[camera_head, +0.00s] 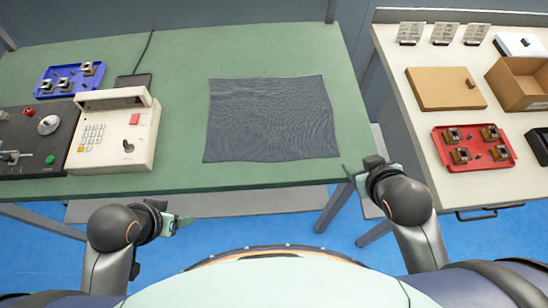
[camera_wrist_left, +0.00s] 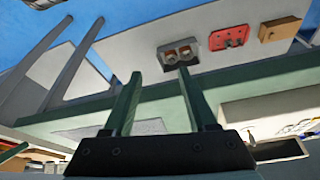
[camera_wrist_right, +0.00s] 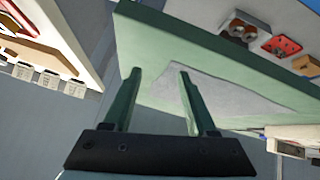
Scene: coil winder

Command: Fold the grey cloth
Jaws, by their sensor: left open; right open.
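The grey cloth (camera_head: 271,118) lies flat and spread out on the green table (camera_head: 180,65), a little right of the table's middle. No fold shows in it. In the right wrist view the cloth (camera_wrist_right: 235,95) shows as a pale grey patch beyond the fingers. My right gripper (camera_head: 362,177) is at the table's front right corner, apart from the cloth; its two fingers (camera_wrist_right: 158,72) are spread and empty. My left gripper (camera_head: 183,221) is in front of the table's front edge, left of the cloth; its fingers (camera_wrist_left: 155,75) are spread and empty.
A beige keypad machine (camera_head: 112,130) with a dark control panel (camera_head: 35,135) stands at the table's left, below a blue tray (camera_head: 50,90). A white side table (camera_head: 405,55) at right bears a red tray (camera_head: 495,165) and cardboard boxes (camera_head: 445,88). The table around the cloth is clear.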

